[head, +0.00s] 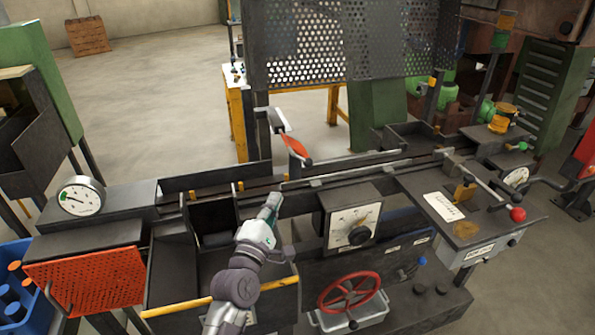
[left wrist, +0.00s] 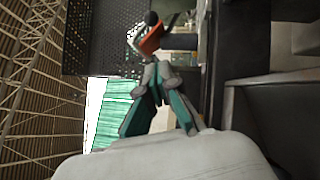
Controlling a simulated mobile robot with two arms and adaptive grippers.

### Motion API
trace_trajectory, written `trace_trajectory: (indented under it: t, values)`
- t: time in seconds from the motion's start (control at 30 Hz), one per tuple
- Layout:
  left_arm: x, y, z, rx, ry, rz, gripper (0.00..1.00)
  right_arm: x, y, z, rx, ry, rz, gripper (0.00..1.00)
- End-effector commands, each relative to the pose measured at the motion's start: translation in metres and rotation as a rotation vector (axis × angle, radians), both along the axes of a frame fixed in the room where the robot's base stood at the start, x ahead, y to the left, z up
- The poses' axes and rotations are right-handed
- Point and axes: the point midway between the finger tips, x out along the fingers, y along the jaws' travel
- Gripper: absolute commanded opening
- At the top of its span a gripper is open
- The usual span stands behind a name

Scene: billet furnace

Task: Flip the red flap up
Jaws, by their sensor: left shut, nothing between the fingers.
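The red flap (head: 294,145) is a small orange-red plate on a bracket by a dark post at the back of the machine. It slopes down to the right, with a dark knob at its lower end. My left gripper (head: 274,200) is shut and empty, below and nearer than the flap, apart from it. In the left wrist view the flap (left wrist: 152,40) shows just beyond the closed fingertips of my left gripper (left wrist: 160,68). My right gripper is in neither view.
A perforated dark screen (head: 345,45) stands behind the flap. A long dark rail (head: 350,173) crosses behind my left gripper. A dial box (head: 352,225) and a red handwheel (head: 349,289) are to its right. An open dark bin (head: 172,275) is to its left.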

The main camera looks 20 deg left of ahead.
Motion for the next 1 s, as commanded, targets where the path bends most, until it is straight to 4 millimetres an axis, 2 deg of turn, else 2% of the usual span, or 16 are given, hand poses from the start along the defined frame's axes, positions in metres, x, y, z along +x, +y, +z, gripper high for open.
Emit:
trace_trajectory:
  t: [0.03,0.17,0.3,0.4,0.6,1.0]
  values:
    - [0.012,0.0,0.007,0.002,-0.001,-0.001,0.0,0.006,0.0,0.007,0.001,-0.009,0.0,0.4]
    - [0.04,0.0,0.012,0.002,-0.001,-0.001,0.0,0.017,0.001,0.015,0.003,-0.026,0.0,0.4]
    - [0.068,0.0,0.016,0.003,0.0,0.0,0.0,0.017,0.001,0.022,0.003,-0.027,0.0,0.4]
    - [0.078,-0.013,0.021,-0.002,0.002,-0.002,0.0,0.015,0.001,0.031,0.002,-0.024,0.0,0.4]
    - [0.09,-0.026,0.024,-0.001,0.002,-0.001,0.0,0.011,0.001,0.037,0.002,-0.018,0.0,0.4]
    - [0.092,-0.028,0.023,0.001,0.0,0.0,0.0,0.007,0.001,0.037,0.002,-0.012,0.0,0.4]
